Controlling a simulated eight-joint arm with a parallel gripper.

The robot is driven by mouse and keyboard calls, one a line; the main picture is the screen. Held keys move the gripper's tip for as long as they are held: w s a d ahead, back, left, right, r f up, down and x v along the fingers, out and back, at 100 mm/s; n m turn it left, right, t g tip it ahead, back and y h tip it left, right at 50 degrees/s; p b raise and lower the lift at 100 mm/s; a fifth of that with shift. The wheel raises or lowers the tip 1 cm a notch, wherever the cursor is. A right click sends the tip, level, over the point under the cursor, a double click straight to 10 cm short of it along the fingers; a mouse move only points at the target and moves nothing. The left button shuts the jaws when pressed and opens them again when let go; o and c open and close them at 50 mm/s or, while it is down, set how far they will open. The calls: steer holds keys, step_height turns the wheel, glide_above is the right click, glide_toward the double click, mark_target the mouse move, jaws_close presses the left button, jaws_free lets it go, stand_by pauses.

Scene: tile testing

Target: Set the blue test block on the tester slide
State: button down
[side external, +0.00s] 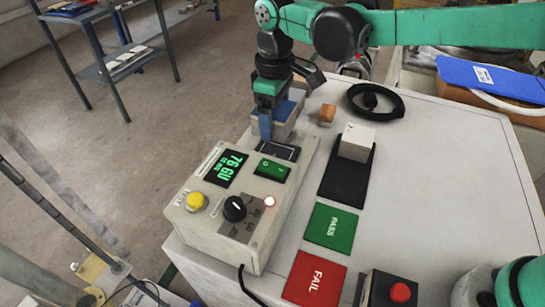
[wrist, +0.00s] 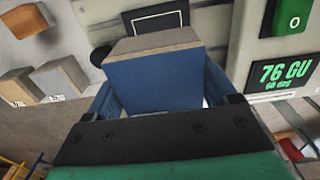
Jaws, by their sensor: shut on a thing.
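The blue test block (wrist: 155,80), with a grey-tan end face, sits between the two fingers of my gripper (wrist: 160,85) in the wrist view. My gripper (side external: 267,128) is shut on it. In the side view the block is partly hidden behind the fingers. The tester (side external: 228,207) is a pale box with a lit green display reading 76 GU. Its slide, a dark plate with a pale outline (side external: 278,152), lies just in front of my fingers. The slide also shows beyond the block in the wrist view (wrist: 160,17). I cannot tell the block's height above the surface.
A pale block (side external: 357,142) stands on a black pad (side external: 344,184), right of the tester. A wooden block (side external: 327,114) and a black cable coil (side external: 374,101) lie behind. Green PASS (side external: 331,226) and red FAIL (side external: 314,278) plates and a red button (side external: 400,292) are nearer.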

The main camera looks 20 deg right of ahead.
steer(key=shift+f, duration=3.1)
steer(key=shift+f, duration=0.25)
jaws_free()
steer(key=shift+r, duration=3)
